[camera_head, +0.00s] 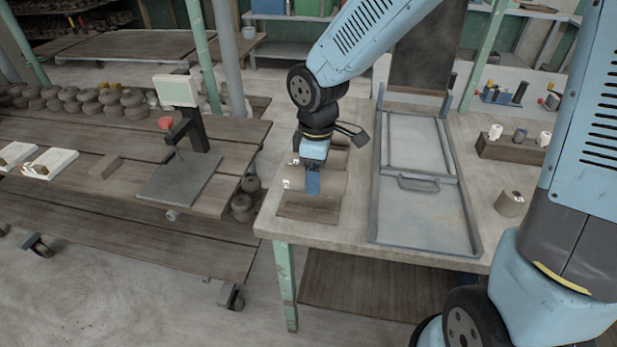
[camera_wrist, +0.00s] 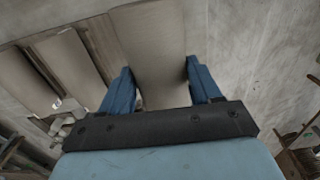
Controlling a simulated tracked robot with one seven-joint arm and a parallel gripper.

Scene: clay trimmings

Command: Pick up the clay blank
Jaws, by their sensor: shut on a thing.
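The clay blank (camera_wrist: 152,50) is a smooth grey-beige piece between the two blue fingers of my gripper (camera_wrist: 162,90) in the wrist view. The fingers press on its two long sides. In the head view my gripper (camera_head: 312,182) points down over the light bench and is shut on the beige blank (camera_head: 332,182), whose middle is partly hidden by the fingers. A small white label shows at its left end. I cannot tell whether it touches what lies below.
A brown board (camera_head: 308,208) lies at the bench front. Two similar pieces (camera_wrist: 70,62) lie beside the held blank in the wrist view. A grey metal frame with a handle (camera_head: 418,185) stands to the right. A wooden block holding cups (camera_head: 510,151) is farther right.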

